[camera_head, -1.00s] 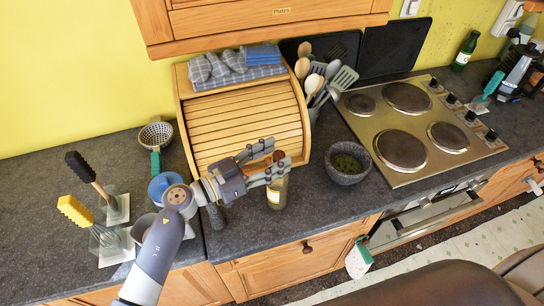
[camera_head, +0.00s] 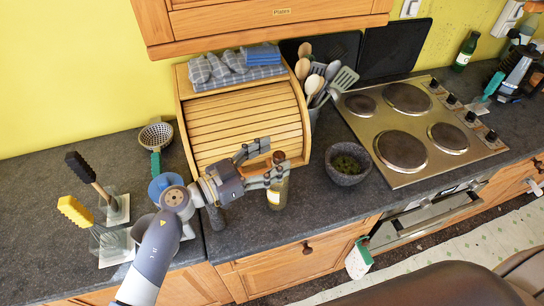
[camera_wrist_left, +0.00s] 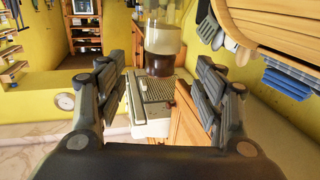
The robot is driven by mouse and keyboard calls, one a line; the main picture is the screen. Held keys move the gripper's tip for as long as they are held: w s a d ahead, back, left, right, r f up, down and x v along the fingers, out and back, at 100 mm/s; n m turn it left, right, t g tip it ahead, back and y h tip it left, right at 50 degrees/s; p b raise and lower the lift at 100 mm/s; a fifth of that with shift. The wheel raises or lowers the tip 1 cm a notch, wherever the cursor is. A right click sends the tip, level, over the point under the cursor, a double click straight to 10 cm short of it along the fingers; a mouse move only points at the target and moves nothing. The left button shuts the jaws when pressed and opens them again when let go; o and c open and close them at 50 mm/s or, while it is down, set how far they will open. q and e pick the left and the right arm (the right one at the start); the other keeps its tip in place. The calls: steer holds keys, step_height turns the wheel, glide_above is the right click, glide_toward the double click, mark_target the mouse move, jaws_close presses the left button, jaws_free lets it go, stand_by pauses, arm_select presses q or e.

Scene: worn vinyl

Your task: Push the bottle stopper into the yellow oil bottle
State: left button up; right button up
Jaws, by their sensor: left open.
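The yellow oil bottle (camera_head: 277,195) stands upright on the dark worktop in front of the roll-top bread box. A brown stopper (camera_head: 279,157) shows at its top; the fingers partly hide the neck, so how deep it sits cannot be told. My left gripper (camera_head: 271,160) is open and level with the upper part of the bottle, with its fingers close to the stopper. In the left wrist view its two fingers (camera_wrist_left: 158,95) are spread wide, and a glass vessel with a dark lower part (camera_wrist_left: 164,40) shows beyond them. My right gripper is not in view.
The bread box (camera_head: 245,125) stands close behind my left gripper. A stone mortar (camera_head: 346,168) stands to the right, before the steel hob (camera_head: 420,130). A utensil pot (camera_head: 313,115) is behind. Brush holders (camera_head: 108,240) stand at left. The worktop's front edge is near the bottle.

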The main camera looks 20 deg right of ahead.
arm_select(q)
steer(key=shift+v, duration=1.75)
steer(key=shift+a, duration=0.15)
steer(key=v, duration=1.2)
